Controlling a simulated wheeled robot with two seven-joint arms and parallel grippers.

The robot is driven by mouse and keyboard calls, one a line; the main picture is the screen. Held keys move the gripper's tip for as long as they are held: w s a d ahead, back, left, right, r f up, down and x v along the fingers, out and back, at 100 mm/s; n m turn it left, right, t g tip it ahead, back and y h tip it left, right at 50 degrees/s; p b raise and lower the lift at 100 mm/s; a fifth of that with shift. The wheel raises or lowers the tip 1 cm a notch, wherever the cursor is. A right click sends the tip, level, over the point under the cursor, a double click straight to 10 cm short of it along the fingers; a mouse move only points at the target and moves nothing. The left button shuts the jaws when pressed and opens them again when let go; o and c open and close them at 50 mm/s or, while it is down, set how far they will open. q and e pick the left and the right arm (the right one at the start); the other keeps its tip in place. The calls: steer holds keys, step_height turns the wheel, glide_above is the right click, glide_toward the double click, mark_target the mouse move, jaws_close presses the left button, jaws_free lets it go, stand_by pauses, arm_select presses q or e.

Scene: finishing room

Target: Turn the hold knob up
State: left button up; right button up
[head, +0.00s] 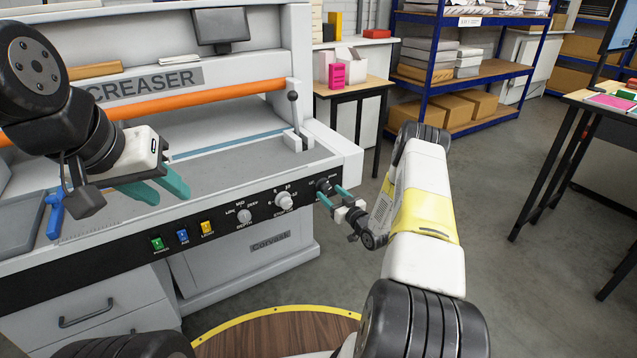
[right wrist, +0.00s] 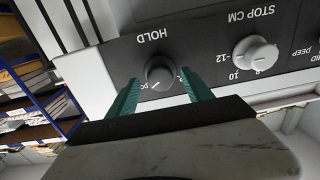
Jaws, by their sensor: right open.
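The hold knob (right wrist: 160,73) is a small dark round knob under the HOLD label, upside down in the right wrist view. My right gripper (right wrist: 160,95) is open, with one green finger on each side of the knob. I cannot tell whether the fingers touch it. In the head view my right gripper (head: 333,197) is at the right end of the black control panel (head: 120,255), partly covering the knob. My left gripper (head: 165,192) is open and empty above the machine's bed at the left.
Left of the hold knob are a white STOP CM knob (head: 284,201), another white knob (head: 244,216) and yellow, blue and green switches (head: 207,228). A lever (head: 294,115) stands on the creaser (head: 330,150). Open floor lies to the right.

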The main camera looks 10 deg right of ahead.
steer(key=shift+w+a, duration=0.2)
steer(key=shift+w, duration=0.35)
steer(key=shift+c, duration=0.2)
jaws_close()
